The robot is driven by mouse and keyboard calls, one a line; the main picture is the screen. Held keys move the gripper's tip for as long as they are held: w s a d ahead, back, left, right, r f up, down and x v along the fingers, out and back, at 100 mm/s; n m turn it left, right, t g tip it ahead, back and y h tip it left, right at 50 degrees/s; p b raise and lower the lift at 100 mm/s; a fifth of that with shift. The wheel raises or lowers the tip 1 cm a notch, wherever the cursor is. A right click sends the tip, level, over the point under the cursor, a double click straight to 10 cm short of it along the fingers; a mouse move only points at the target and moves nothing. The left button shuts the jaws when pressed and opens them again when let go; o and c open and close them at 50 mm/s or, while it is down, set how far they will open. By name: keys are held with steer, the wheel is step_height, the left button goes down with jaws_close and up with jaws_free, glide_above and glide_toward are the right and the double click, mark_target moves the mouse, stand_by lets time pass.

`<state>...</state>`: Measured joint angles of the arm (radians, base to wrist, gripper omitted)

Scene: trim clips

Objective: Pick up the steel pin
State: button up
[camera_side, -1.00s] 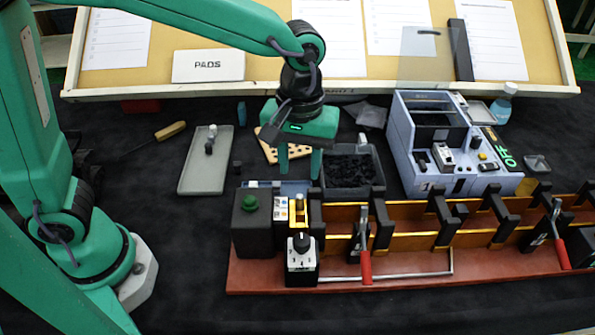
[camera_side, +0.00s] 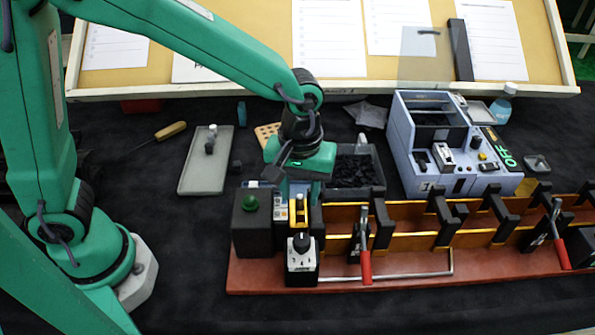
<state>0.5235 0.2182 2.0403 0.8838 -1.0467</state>
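I cannot make out a steel pin with certainty. A small pale-topped upright piece (camera_side: 212,131) stands on the grey tray (camera_side: 193,181) at the left, but it is too small to identify. My gripper (camera_side: 299,190) points down over the left end of the red fixture (camera_side: 340,285). Its two green fingers are apart, behind or beside a yellow-and-black piece (camera_side: 298,212). I cannot tell whether they touch it. The fingertips are partly hidden there, and I see nothing held between them.
A black box with a green button (camera_side: 251,215) and a black-knobbed switch box (camera_side: 301,258) stand close to my gripper. A dark bin (camera_side: 372,194) and the blue-grey machine (camera_side: 400,150) are to the right. Red-handled clamps (camera_side: 365,266) rise from the fixture.

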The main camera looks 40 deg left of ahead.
mark_target(300, 195)
stand_by(0.5)
jaws_close()
steer(key=shift+r, duration=0.85)
step_height(300, 195, up, 2)
steer(key=shift+r, duration=0.2)
steer(key=s+d+r, duration=0.5)
steer(key=s+r, duration=0.2)
steer(key=s, duration=0.3)
steer(key=shift+d, duration=0.35)
steer(key=shift+s+f, duration=0.1)
